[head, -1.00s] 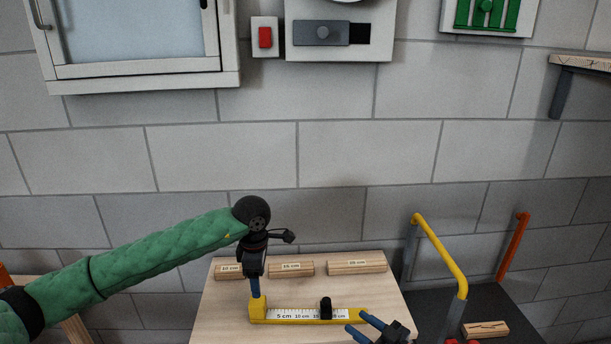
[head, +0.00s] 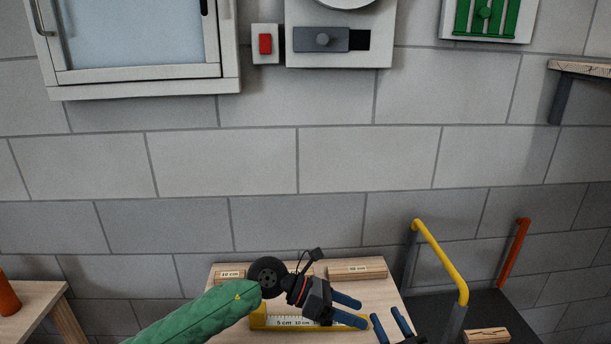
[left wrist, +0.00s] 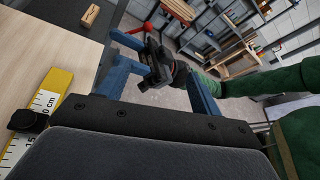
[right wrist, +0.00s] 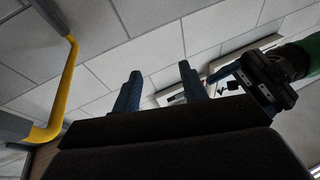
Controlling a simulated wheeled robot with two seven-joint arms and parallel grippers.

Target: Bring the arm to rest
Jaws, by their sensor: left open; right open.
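My left gripper (head: 362,311) is open and empty, low over the work table, its fingers pointing right. My right gripper (head: 386,313) is open and empty just right of it, partly cut off by the bottom edge, its fingers pointing up. The two are close; I cannot tell whether they touch. Each shows in the other's wrist view: the right gripper (left wrist: 158,62) in the left, the left gripper (right wrist: 262,78) in the right. The yellow gauge (head: 258,322) with its white scale is partly behind my left arm. Its black slider (left wrist: 28,119) shows in the left wrist view.
Wooden battens lie along the table's back: one marked 10 cm (head: 230,275), another (head: 357,272) at right, a middle one mostly hidden. A batten (head: 486,335) lies on the dark surface at right, beside a yellow rail (head: 440,259) and orange post (head: 514,253).

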